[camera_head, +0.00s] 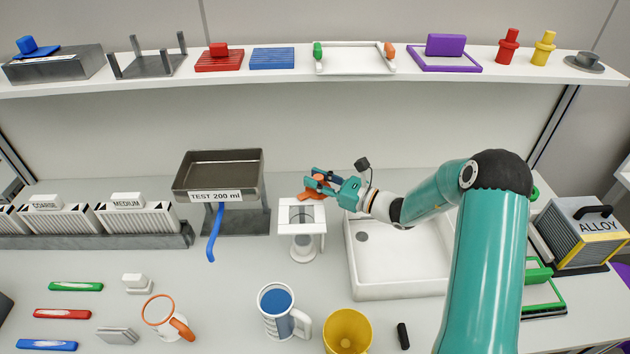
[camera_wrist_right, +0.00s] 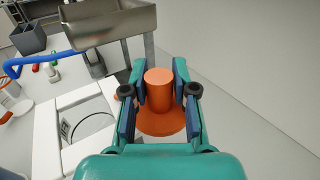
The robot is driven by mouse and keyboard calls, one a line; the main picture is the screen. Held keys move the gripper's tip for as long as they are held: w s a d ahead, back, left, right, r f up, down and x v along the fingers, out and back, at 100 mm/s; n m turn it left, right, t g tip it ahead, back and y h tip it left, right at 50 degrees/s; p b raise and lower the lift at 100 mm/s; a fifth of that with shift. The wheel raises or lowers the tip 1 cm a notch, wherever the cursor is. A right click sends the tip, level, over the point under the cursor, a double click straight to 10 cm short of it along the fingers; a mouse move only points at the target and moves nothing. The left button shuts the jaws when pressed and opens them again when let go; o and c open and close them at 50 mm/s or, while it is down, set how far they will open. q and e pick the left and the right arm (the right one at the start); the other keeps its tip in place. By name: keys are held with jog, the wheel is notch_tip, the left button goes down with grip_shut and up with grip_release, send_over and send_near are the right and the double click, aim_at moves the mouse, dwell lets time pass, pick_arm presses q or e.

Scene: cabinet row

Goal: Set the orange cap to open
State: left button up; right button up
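The orange cap (camera_head: 311,192) has a round knob on a wide flat disc. It is at the back edge of a white stand (camera_head: 287,212), clear of the round opening in the stand's top. My right gripper (camera_head: 318,180) has its fingers on both sides of the knob. The right wrist view shows the cap (camera_wrist_right: 160,92) between the fingers of the right gripper (camera_wrist_right: 160,95), with the stand (camera_wrist_right: 55,125) to the left. I cannot tell whether the cap touches the stand. My left gripper is not in view.
A metal tank labelled TEST 200 ml (camera_head: 218,170) with a blue spout stands left of the stand. A white basin (camera_head: 400,275) lies to the right. Mugs, including a blue-filled one (camera_head: 277,300) and a yellow one (camera_head: 347,332), stand in front. A shelf (camera_head: 290,80) runs above.

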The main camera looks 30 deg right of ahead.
jog(key=o, duration=0.4)
jog(key=shift+c, duration=0.2)
jog(key=v, duration=1.2)
jog(key=shift+f, duration=0.1)
